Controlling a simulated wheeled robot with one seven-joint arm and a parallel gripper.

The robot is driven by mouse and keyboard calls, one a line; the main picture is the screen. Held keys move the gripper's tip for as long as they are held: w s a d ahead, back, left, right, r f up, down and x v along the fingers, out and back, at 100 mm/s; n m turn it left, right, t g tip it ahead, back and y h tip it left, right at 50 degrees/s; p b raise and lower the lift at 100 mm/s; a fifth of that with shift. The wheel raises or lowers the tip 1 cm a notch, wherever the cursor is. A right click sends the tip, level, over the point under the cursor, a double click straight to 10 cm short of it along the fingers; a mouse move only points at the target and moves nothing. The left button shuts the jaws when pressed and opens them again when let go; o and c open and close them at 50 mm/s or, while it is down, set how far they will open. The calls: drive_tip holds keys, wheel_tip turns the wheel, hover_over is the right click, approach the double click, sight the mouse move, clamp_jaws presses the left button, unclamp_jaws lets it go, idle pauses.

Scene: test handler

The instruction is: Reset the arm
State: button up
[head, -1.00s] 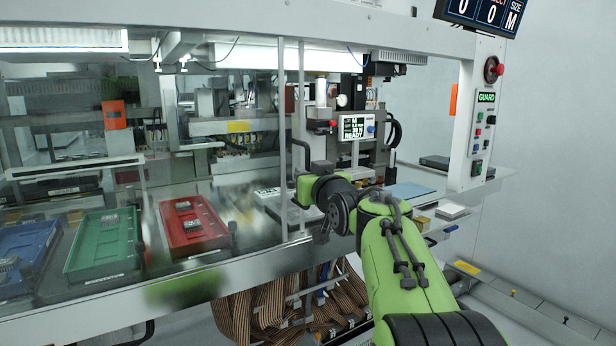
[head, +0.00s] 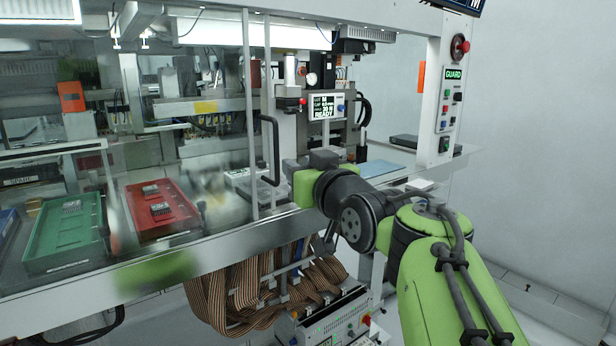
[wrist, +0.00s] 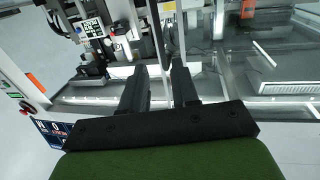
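My green and black arm fills the lower right of the head view and reaches toward the machine front. The fingers of my gripper are hidden behind its links there. In the wrist view, my gripper (wrist: 160,72) shows two dark fingers standing apart with nothing held between them. The machine (head: 225,240) lies beyond the fingers, with its glass guard and a dark handle (head: 270,150). Whether the fingers are close to the guard is hard to tell.
A red tray (head: 180,224) and a green tray (head: 45,258) lie behind the glass. A small screen (head: 325,106) reads READY. A post with a red button (head: 460,46) stands at right. Ribbon cables (head: 240,298) hang below the front edge. Open floor lies at far right.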

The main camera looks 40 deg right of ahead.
drive_tip(key=s, duration=0.3)
drive_tip(key=shift+a, duration=0.25)
drive_tip(key=s+a+f+n+g+y+p, duration=0.2)
drive_tip(key=s+a+f+g+y+p, duration=0.2)
drive_tip(key=s+a+f+g+p, duration=0.6)
drive_tip(key=s+a+f+g+b, duration=0.1)
drive_tip(key=s+a+f+g, duration=0.1)
drive_tip(key=s+a+f, duration=0.3)
drive_tip(key=s+f, duration=0.4)
drive_tip(key=shift+s+a+f+h+b, duration=0.2)
drive_tip(key=shift+s+a+h+b, duration=0.15)
drive_tip(key=shift+a+h, duration=0.05)
